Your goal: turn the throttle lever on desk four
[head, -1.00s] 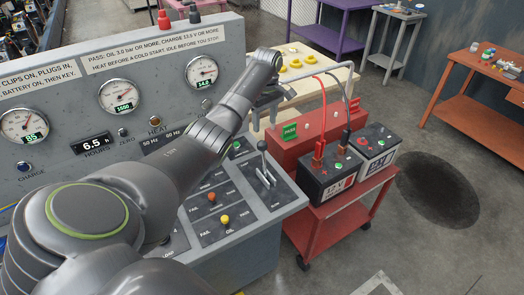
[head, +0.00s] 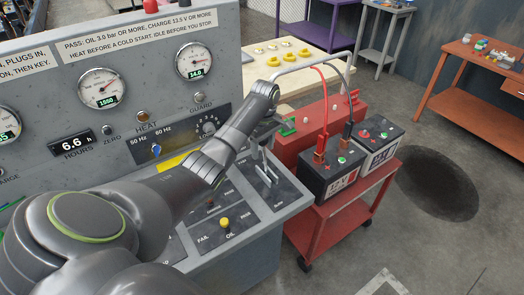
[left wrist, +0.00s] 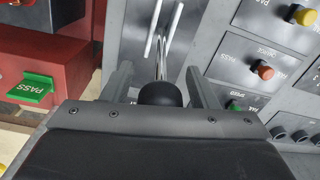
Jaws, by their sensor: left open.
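The throttle lever (head: 260,158) stands up from a slotted plate on the desk's sloping panel in the head view. In the left wrist view its round black knob (left wrist: 160,94) sits between the two fingers, with the metal shaft running on to the slotted plate. My left gripper (left wrist: 159,72) is open, one finger on each side of the lever, with a visible gap on both sides of the knob. In the head view my left gripper (head: 262,131) is at the lever's top and partly hidden by my arm. My right gripper is out of view.
Gauges (head: 102,88) and a selector knob (head: 208,127) stand behind. A red cart (head: 330,215) with batteries (head: 328,172) and red and black cables is close at the right. Open floor lies beyond.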

